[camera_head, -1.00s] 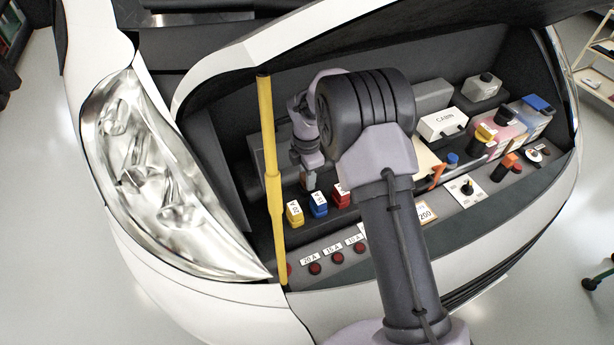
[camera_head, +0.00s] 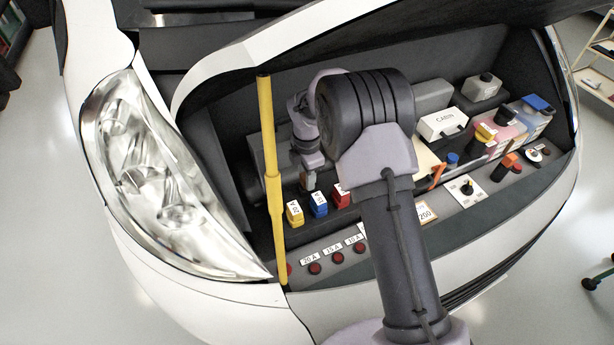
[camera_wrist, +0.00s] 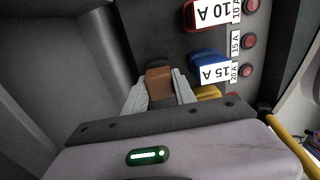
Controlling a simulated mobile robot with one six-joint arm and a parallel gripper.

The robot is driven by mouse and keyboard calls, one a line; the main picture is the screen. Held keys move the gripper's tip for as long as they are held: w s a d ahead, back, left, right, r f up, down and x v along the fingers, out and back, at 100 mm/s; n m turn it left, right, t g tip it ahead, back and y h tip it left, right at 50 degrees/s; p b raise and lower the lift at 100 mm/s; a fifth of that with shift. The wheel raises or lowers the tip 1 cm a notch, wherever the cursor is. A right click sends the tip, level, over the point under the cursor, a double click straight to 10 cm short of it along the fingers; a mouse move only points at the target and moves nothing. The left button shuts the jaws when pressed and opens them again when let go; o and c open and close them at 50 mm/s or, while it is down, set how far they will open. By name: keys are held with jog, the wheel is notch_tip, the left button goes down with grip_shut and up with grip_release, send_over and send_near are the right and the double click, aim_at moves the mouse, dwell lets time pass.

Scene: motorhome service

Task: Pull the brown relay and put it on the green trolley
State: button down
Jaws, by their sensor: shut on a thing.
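The brown relay (camera_wrist: 159,82) shows in the wrist view between the two pale fingers of my gripper (camera_wrist: 160,92), which is shut on it. A dark part lies just beyond the relay; I cannot tell whether the relay is seated in it or clear of it. In the head view my gripper (camera_head: 308,181) points down behind the blue fuse, and the relay is hard to make out there. At the right edge, a green leg with a dark foot (camera_head: 590,284) shows; it may belong to the green trolley, whose top is out of view.
Yellow (camera_head: 294,214), blue (camera_head: 318,204) and red (camera_head: 340,196) fuses stand close by my gripper. A yellow prop rod (camera_head: 272,185) stands left of them. A white CABIN box (camera_head: 442,123) sits right of my arm. The raised bonnet overhangs the bay.

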notch_tip(320, 180, up, 4)
jog(key=p, duration=0.3)
jog(key=shift+f, duration=0.1)
dwell(0.4)
